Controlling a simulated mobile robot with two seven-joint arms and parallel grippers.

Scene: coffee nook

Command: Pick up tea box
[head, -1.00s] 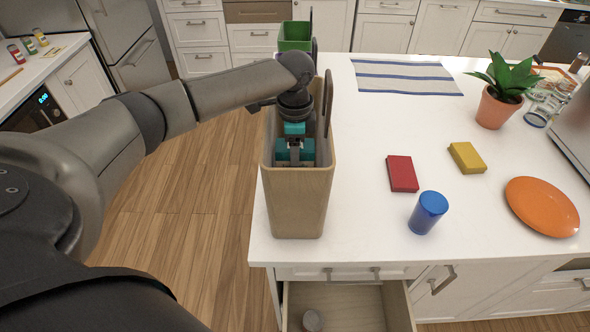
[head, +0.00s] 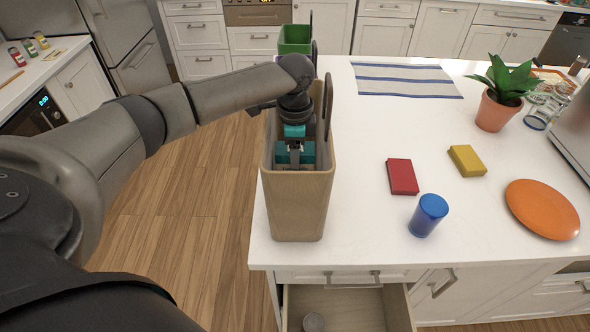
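My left arm comes in from the left and reaches down into a tall tan bin (head: 297,212) at the counter's left edge. My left gripper (head: 294,156), with teal parts, is inside the bin's mouth. Its fingertips and anything between them are hidden by the bin wall. A flat red box (head: 402,177) and a flat yellow box (head: 467,161) lie on the counter to the right, apart from the gripper. I cannot tell whether either is the tea box, and no label is readable. My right gripper is not in view.
A blue can (head: 428,215) stands in front of the red box. An orange plate (head: 542,209), potted plant (head: 497,100) and glasses (head: 540,113) are at right. A striped cloth (head: 405,79) lies at the back. A drawer (head: 350,305) is open below the counter's front edge.

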